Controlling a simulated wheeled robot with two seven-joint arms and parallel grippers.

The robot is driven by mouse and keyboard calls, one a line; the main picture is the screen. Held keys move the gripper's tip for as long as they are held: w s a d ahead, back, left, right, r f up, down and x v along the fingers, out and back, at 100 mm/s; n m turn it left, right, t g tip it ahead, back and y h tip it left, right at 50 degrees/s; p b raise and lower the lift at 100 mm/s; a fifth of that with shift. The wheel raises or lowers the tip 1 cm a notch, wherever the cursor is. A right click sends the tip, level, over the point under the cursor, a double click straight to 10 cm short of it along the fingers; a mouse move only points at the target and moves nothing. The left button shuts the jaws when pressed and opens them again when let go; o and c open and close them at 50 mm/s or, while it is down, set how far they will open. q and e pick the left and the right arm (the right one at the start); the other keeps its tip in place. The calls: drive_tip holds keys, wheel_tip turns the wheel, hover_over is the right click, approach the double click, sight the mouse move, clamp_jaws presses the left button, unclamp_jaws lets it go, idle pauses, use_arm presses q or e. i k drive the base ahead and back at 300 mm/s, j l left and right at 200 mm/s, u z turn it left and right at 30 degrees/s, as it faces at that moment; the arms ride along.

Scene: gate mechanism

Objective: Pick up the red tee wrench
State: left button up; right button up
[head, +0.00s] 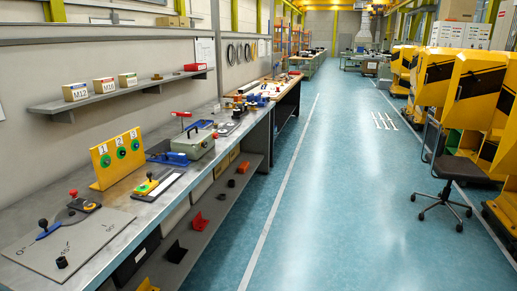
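A red tee-shaped handle (181,114), which looks like the red tee wrench, stands upright on a thin stem on the long grey workbench (120,207). It is near the wall, behind a blue tool (168,157) and a grey-green case (194,143). Its lower end is too small to make out. Neither of my grippers is in view.
A yellow plate (101,169) with numbered green sockets stands on the bench. An angle-marked grey plate (80,245) with a blue lever lies at the near end. A wall shelf (95,101) holds several boxes. A chair (446,172) stands right; the floor (320,200) between is clear.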

sight(181, 114)
drive_tip(key=i+z, duration=0.25)
drive_tip(key=i, duration=2.2)
drive_tip(key=i+u, duration=0.25)
drive_tip(key=i, duration=0.25)
drive_tip(key=i+l+u, duration=0.2)
drive_tip(key=i, duration=0.3)
drive_tip(key=i+l+u, duration=0.25)
drive_tip(key=i, duration=0.25)
